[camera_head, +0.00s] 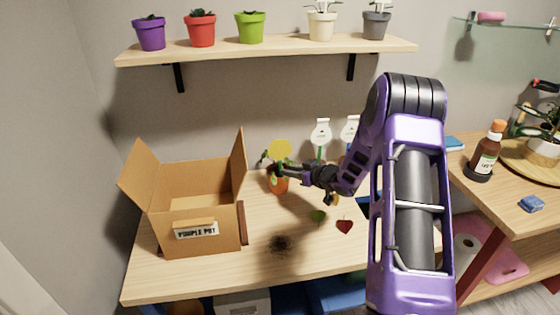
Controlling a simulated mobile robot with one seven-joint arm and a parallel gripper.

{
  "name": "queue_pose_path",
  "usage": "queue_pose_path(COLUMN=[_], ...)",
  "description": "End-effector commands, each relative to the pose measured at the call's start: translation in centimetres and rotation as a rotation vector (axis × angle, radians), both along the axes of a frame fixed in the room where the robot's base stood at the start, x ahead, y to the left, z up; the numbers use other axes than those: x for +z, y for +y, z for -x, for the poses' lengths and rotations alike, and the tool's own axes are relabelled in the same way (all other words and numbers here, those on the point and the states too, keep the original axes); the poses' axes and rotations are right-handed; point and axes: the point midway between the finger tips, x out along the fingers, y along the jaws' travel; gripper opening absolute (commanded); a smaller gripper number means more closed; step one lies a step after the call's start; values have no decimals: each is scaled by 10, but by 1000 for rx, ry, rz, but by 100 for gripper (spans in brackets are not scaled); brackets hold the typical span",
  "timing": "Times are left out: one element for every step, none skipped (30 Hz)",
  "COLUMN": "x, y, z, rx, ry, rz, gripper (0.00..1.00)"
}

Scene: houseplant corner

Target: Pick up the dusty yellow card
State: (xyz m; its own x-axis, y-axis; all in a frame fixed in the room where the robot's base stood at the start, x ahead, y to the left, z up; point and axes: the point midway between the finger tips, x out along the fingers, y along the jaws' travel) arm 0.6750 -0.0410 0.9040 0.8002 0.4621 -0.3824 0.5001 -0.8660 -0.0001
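A yellow, rounded flat piece (279,149), which looks like the yellow card, shows upright above the back middle of the table. My gripper (277,169) reaches in from the right, with its dark fingers at the lower edge of the yellow piece. The fingers are small and dark here, so I cannot tell whether they are open or closed on it. An orange object (279,185) stands just below the fingers, partly hidden by them. Any dust on the card is too small to make out.
An open cardboard box (166,225) stands on the left of the table (190,280). Two white tags (320,133) (350,129) stand behind my arm. A green leaf (318,216), a red leaf (344,227) and dark soil (281,244) lie in front. Potted plants line the shelf (270,48).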

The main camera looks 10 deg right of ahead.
Motion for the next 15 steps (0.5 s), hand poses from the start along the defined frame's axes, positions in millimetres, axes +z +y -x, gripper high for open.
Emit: queue_pose_path(x=[-1,-2,-3,-4,-6,-8,-10,-12,-14,-16,-18,-19,-20,-21,-22], y=[2,2,4,5,7,9,12,14,18,19,21,23,24,25,26], z=[-2,-3,-5,-7,-10,-15,-18,-22,-27,-31,-34,-38,-40,-42,-43], rx=[0,0,1,1,1,1,1,2,3,2,1,1,1,1,1], ry=[0,0,0,1,2,0,2,1,1,0,1,1,0,1,1], rz=[0,0,0,-1,-1,0,-1,0,-1,-1,1,1,0,1,0], gripper=[28,28,28,28,28,28,28,28,28,28,28,28,28,28,28])
